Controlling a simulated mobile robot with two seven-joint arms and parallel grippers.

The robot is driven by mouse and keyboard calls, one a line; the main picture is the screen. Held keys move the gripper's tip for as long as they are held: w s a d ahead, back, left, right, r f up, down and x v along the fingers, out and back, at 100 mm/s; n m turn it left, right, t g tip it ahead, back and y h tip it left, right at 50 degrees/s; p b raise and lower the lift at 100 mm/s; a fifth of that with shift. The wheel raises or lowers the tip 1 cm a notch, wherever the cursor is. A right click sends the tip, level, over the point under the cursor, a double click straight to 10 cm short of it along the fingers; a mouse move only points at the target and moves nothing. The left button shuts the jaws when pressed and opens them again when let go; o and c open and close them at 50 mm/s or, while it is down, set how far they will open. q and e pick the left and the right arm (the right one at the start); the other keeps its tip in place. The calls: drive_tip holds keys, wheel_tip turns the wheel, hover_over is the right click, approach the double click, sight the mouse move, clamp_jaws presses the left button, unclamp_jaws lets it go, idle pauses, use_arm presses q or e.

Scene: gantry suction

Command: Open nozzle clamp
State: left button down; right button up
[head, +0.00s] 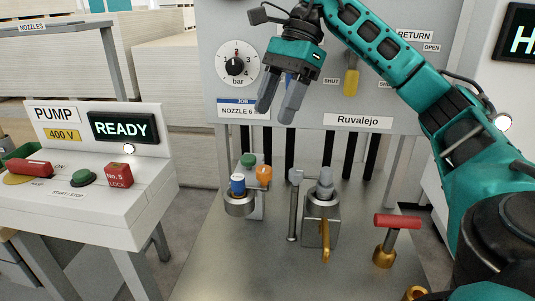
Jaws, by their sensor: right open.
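A grey metal clamp block (318,225) stands on the steel table, with a grey nozzle-like fitting (325,186) upright in its top. A yellow lever (325,240) hangs down on its front. A thin upright grey rod (293,210) with a block-shaped head stands just left of it. My right gripper (275,114) is open and empty, fingers pointing down, in front of the back panel. In the picture it is above and left of the clamp, apart from it. My left gripper is out of view.
A holder (239,205) with blue, green and orange-topped nozzles stands left of the clamp. A red-handled T-shaped valve (397,222) stands to the right. The pump console (110,190) reads READY at the left. The steel table (260,265) is bare in front.

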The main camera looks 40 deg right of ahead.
drive_tip(key=d, duration=0.2)
drive_tip(key=b, duration=0.4)
approach(265, 168)
drive_tip(key=a+f, duration=0.1)
drive_tip(key=shift+h, duration=0.4)
drive_tip(key=b+x, duration=0.1)
drive_tip(key=x, duration=0.5)
drive_tip(key=shift+a+f, duration=0.2)
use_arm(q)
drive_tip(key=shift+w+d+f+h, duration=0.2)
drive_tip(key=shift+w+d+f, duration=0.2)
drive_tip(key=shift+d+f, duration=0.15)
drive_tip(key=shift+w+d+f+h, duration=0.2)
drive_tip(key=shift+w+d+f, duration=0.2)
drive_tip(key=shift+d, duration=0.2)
use_arm(e)
drive_tip(key=shift+a+f, duration=0.15)
drive_tip(key=shift+f, duration=0.2)
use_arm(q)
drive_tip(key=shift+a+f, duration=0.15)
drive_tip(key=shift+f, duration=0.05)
use_arm(e)
drive_tip(key=c, duration=1)
